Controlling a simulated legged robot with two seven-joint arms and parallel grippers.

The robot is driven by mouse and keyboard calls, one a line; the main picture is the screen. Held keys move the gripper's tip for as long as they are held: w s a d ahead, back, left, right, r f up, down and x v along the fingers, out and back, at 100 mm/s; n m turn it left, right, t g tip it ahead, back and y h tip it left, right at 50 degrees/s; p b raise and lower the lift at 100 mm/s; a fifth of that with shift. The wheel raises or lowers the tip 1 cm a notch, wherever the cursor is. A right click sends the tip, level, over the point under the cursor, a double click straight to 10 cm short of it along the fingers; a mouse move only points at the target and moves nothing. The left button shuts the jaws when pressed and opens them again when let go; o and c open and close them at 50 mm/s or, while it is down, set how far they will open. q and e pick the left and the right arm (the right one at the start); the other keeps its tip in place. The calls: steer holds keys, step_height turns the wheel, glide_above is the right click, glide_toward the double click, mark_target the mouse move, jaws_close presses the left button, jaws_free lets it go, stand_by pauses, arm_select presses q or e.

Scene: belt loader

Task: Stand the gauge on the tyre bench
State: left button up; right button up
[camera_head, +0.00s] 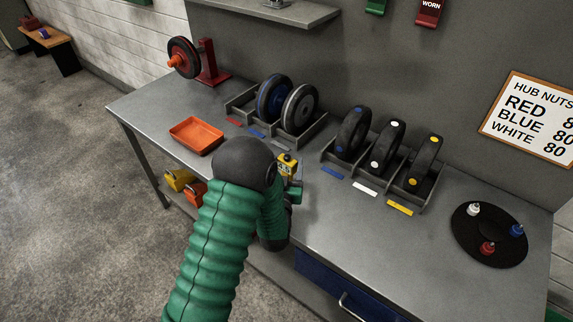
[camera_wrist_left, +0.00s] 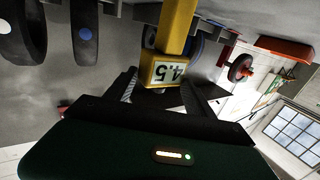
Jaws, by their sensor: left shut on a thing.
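The gauge is yellow; its top (camera_head: 287,162) shows just past my left arm in the head view. In the left wrist view the yellow gauge (camera_wrist_left: 178,35) shows a block end marked 4.5. My left gripper (camera_head: 290,182) is shut on the gauge, with a dark finger on each side of it. They are over the front part of the grey tyre bench (camera_head: 335,225). My arm hides part of the gauge, and I cannot tell whether its lower end touches the bench. My right gripper is not in view.
An orange tray (camera_head: 196,136) lies to the left. A rack with two wheels (camera_head: 299,108) and a rack with three tyres (camera_head: 387,145) stand behind. A black disc (camera_head: 490,253) with coloured pieces is at the right. Bench top between gripper and disc is clear.

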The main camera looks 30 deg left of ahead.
arm_select(q)
steer(key=o, duration=1.2)
steer(key=shift+c, duration=0.2)
steer(key=o, duration=0.4)
steer(key=shift+a, duration=0.15)
steer(key=shift+a+f, duration=0.1)
